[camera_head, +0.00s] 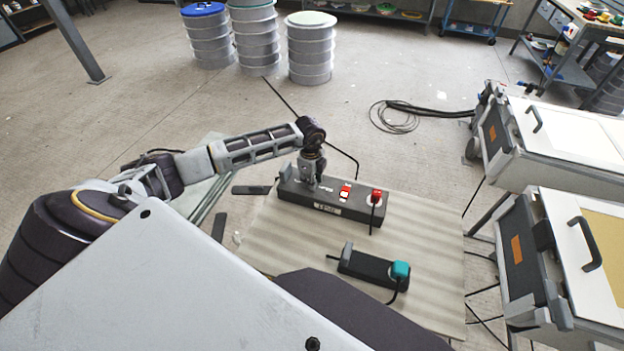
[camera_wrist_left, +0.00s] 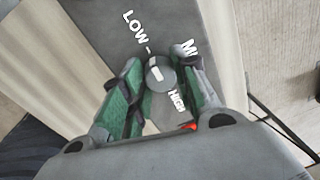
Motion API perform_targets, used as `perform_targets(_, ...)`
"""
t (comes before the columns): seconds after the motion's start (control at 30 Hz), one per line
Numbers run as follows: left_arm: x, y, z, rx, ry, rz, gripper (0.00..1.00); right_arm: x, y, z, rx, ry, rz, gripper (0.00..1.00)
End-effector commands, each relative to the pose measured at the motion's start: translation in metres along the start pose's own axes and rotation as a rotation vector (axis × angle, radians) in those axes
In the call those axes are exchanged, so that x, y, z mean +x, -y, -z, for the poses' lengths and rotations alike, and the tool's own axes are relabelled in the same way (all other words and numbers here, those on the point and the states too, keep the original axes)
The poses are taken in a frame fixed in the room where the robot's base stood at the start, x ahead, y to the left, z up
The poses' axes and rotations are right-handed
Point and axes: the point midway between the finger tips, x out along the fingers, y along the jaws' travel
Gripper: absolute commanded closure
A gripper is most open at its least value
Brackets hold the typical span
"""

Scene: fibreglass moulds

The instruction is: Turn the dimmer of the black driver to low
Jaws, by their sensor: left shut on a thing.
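The black driver (camera_head: 325,202) is a long dark box on the pale table, with a red switch and a red plug towards its right end. My left gripper (camera_head: 312,178) reaches down onto its left part. In the left wrist view, the fingers of the left gripper (camera_wrist_left: 160,88) are closed on the round grey dimmer knob (camera_wrist_left: 165,74), one on each side. The knob's white mark lies roughly in line with the tick by the printed LOW (camera_wrist_left: 136,32). A partly covered label starting with M and the word HIGH (camera_wrist_left: 176,100) are on the other side. My right gripper is out of view.
A smaller black box (camera_head: 370,265) with a teal plug (camera_head: 400,270) lies nearer on the table (camera_head: 290,240). White-topped units (camera_head: 570,140) with handles stand at the right. Drums (camera_head: 310,50) stand on the floor behind. Cables hang around the table's right edge.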

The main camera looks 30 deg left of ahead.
Motion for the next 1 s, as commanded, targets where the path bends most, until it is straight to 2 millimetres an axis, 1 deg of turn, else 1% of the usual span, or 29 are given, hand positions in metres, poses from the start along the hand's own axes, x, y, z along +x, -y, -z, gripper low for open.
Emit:
perform_targets(0.33,0.000,0.000,-0.001,-0.003,0.002,0.000,0.94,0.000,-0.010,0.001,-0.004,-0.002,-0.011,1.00)
perform_targets(0.37,0.000,0.000,-0.001,-0.003,0.002,0.000,0.67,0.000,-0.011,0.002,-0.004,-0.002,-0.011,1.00)
perform_targets(0.5,0.000,0.000,-0.001,-0.002,0.002,0.000,0.49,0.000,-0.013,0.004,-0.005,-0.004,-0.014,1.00)
perform_targets(0.73,0.000,0.000,0.000,-0.001,0.001,0.000,0.48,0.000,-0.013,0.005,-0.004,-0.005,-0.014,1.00)
perform_targets(0.87,-0.001,0.000,0.000,-0.001,0.001,0.000,0.48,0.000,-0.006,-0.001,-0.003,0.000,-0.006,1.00)
perform_targets(1.0,-0.005,0.001,0.000,-0.001,0.000,0.002,0.48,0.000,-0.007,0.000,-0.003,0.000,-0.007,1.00)
